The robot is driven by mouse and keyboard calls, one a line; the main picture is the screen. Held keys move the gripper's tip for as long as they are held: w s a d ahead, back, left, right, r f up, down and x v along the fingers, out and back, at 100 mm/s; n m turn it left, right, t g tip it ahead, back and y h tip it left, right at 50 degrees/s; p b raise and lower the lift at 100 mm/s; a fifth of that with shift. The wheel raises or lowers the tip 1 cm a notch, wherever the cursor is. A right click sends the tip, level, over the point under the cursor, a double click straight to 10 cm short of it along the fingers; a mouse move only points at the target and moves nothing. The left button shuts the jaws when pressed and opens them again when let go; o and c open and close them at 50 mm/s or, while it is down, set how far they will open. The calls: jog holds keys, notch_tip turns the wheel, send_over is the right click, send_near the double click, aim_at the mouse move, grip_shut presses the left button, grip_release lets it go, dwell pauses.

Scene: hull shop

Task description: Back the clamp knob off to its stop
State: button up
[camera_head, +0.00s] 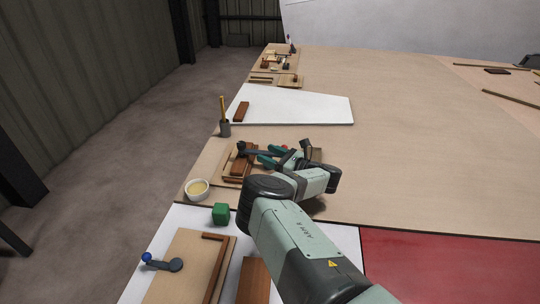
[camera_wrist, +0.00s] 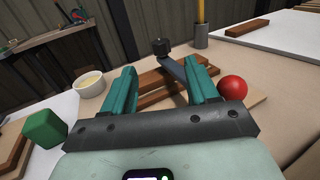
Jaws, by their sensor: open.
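A dark clamp arm (camera_wrist: 172,68) with a black knob (camera_wrist: 161,46) at its far end reaches over brown wooden strips (camera_wrist: 163,82) on a pale board. The black knob also shows in the head view (camera_head: 241,146). A red ball-shaped knob (camera_wrist: 233,88) stands just right of my right finger; only a little of it shows in the head view. My gripper (camera_wrist: 164,68) is open, its teal fingers pointing toward the clamp, with the clamp arm showing between them. The black knob appears beyond the fingertips. The near end of the clamp arm is hidden by my gripper.
A cream bowl (camera_head: 197,190) and green block (camera_head: 221,213) stand at the near left. A cup holding a yellow stick (camera_head: 224,128) stands beyond the clamp.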

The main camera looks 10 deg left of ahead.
aim_at(242, 146)
jog(key=shift+a, duration=0.1)
jog(key=s+a+m+t+h, duration=0.1)
jog(key=a+m+t+h, duration=0.1)
jog(key=t+h, duration=0.1)
jog(key=s+a+m+t+h, duration=0.1)
jog(key=a+m+t+h, duration=0.2)
jog(key=s+a+m+t+h, duration=0.2)
jog(key=m+t+h, duration=0.1)
jog(key=shift+a, duration=0.3)
jog(key=shift+s+d+m+h, duration=0.1)
jog(key=shift+s+m+h, duration=0.2)
jog(key=shift+s+m, duration=0.1)
jog(key=shift+w+f, duration=0.1)
jog(key=x, duration=1)
jog(key=shift+w, duration=0.3)
jog(key=c, duration=0.9)
jog(key=shift+c, duration=0.3)
